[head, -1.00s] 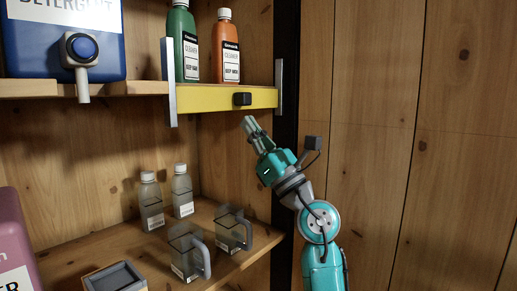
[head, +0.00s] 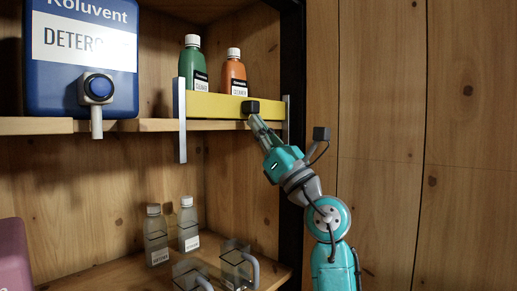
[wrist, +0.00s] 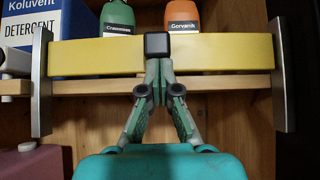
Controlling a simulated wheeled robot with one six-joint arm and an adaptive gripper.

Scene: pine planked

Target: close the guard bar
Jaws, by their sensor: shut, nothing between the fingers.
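The guard bar (head: 215,107) is a yellow bar spanning two grey upright rails in front of the upper shelf. It sits in the upper part of the rails, above the shelf edge, and crosses in front of the bottles' lower parts. It also shows in the wrist view (wrist: 95,58). A black knob (head: 250,107) is on its front, seen in the wrist view too (wrist: 157,43). My gripper (head: 255,121) is shut and empty, its fingertips right under the knob. In the wrist view the fingertips (wrist: 159,66) appear to meet the knob's underside; exact contact is hard to tell.
A green bottle (head: 193,64) and an orange bottle (head: 233,72) stand behind the bar. A blue detergent container (head: 75,75) with a tap is at left. Clear bottles and mugs (head: 235,262) stand on the lower shelf. A dark post (head: 292,45) is close by the right rail.

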